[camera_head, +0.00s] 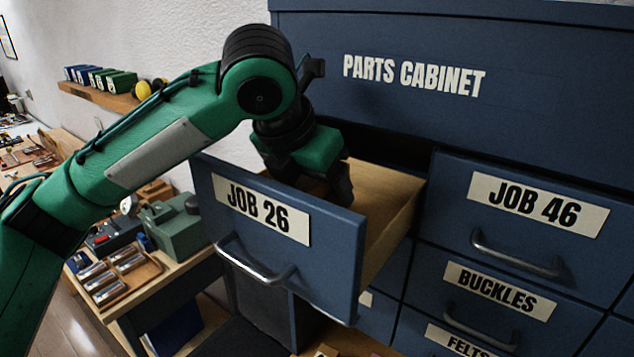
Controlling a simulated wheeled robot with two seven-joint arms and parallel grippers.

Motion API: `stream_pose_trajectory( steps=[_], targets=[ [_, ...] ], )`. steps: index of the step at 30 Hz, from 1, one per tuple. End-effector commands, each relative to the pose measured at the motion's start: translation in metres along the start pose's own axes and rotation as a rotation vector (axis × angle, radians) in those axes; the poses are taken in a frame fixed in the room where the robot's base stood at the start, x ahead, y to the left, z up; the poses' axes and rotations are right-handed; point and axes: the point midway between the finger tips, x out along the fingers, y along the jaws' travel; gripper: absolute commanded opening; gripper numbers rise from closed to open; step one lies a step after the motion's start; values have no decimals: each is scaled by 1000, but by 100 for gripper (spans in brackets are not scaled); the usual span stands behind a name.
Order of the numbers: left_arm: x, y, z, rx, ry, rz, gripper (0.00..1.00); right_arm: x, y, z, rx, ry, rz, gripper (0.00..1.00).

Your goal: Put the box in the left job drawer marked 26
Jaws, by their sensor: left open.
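The left job drawer (318,247) is blue, carries a "JOB 26" label, and stands pulled out of the cabinet. Its wooden side and part of the inside show. My left gripper (340,190) is over the drawer, pointing down, with its dark fingers at or just inside the drawer opening. It is open. The drawer front and my arm hide most of the drawer's floor, and I cannot make out the box. My right gripper does not show.
The blue parts cabinet (560,85) fills the right side. The "JOB 46" drawer (455,215) beside the open one is shut. A workbench with a green machine (172,228) and a wooden tray (152,268) stands at the left. A wall shelf (108,97) is behind my arm.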

Motion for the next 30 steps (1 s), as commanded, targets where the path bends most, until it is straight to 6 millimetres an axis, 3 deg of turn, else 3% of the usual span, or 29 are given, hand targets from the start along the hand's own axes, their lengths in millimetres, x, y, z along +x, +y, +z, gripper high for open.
stream_pose_trajectory(
  steps=[5,12,18,30],
  targets=[
    [-23,0,-1,0,-5,1,73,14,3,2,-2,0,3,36],
    [-74,0,-1,-1,-4,2,73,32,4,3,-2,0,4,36],
    [-106,0,-1,-1,-2,2,73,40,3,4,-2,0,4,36],
    [-119,0,0,0,0,1,73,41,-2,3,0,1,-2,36]
  ],
)
